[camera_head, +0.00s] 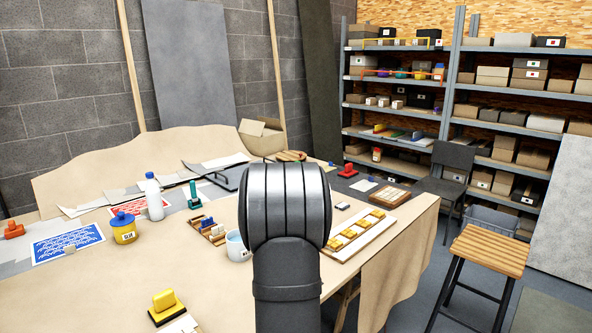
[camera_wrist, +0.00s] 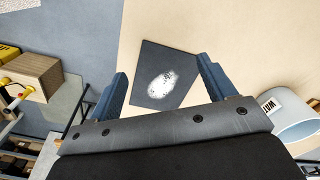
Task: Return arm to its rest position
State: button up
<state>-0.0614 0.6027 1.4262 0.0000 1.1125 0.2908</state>
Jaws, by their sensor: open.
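My gripper (camera_wrist: 158,90) shows in the wrist view with its two blue fingers spread apart and nothing between them. Beyond the fingers, a dark square panel (camera_wrist: 181,62) with a white speckled patch lies on the tan table. My dark arm fills the middle of the head view and hides part of the table; the gripper's fingers do not show there.
A white mug (camera_head: 235,246) stands beside my arm; it also shows in the wrist view (camera_wrist: 285,118). A white board with yellow pieces (camera_head: 361,232) lies right of my arm. A yellow stamp (camera_head: 165,304) sits front left. A wooden stool (camera_head: 490,252) stands right of the table (camera_head: 110,290).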

jog(key=s+a+r+n, duration=0.1)
jog(key=s+a+n, duration=0.1)
jog(key=a, duration=0.7)
jog(key=shift+s+r, duration=0.25)
jog(key=shift+s, duration=0.15)
jog(key=w+d+m, duration=0.1)
jog(key=d, duration=0.2)
jog(key=w+d+f, duration=0.1)
jog(key=d, duration=0.3)
jog(key=w+d+m, duration=0.1)
jog(key=d, duration=0.3)
jog(key=shift+w+d+f+m, duration=0.1)
jog(key=shift+d+f+m, duration=0.1)
jog(key=shift+f+m, duration=0.15)
jog(key=shift+w, duration=0.15)
jog(key=a+r+n, duration=0.2)
jog(key=a+n, duration=0.2)
jog(key=a, duration=0.3)
jog(key=shift+a+r, duration=0.1)
